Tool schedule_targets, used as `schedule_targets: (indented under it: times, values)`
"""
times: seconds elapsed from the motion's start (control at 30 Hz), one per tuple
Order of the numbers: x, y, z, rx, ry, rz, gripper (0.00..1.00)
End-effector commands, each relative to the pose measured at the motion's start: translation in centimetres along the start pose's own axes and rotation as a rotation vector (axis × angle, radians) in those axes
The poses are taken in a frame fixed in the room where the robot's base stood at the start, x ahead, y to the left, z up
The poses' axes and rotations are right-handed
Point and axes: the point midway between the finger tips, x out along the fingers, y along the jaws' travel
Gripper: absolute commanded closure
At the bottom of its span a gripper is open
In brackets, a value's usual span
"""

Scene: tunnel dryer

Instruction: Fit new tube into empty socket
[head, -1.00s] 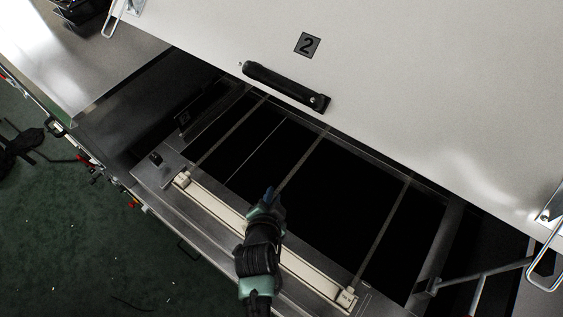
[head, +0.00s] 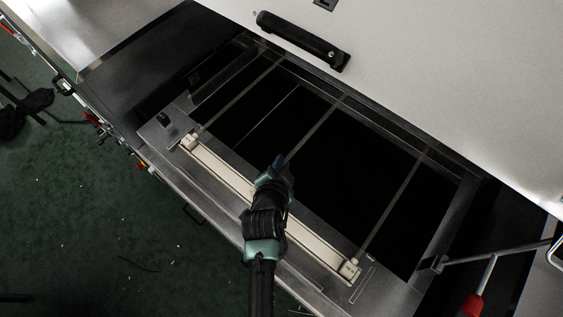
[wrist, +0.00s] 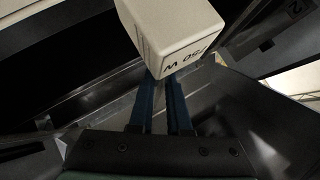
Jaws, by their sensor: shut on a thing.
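My gripper (head: 281,160) is shut, its blue fingers pointing over the dark opening. In the wrist view, the fingers (wrist: 160,105) meet a pale block marked "750 W" (wrist: 170,30), which looks like part of the new tube; the rest of it is out of that view. In the head view, a long cream bar (head: 222,174) with a block at each end (head: 189,141) lies slantwise along the opening's near edge. My gripper and wrist cross its middle and hide it there. I cannot tell whether this bar is the held tube. The empty socket cannot be made out.
Several thin rods (head: 315,127) cross the dark opening. A raised white panel with a black handle (head: 302,40) slopes above it. A metal strut (head: 495,253) stands at the right, near a red-ended part (head: 474,305). Green floor (head: 100,230) lies at the left.

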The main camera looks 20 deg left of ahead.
Motion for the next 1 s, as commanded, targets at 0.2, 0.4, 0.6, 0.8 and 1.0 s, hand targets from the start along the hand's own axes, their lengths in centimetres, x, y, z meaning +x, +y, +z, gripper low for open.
schedule_targets:
  times: [0.2,0.4,0.6,0.8,1.0]
  values:
    - [1.5,1.4,1.5,0.0,0.001,-0.001,1.0]
    - [2.0,1.8,1.9,-0.001,0.001,-0.002,1.0]
    - [1.9,1.7,1.9,-0.001,0.001,-0.002,1.0]
    - [1.9,1.7,1.9,0.0,0.001,-0.002,1.0]
    - [1.9,1.8,1.9,0.0,0.002,-0.002,1.0]
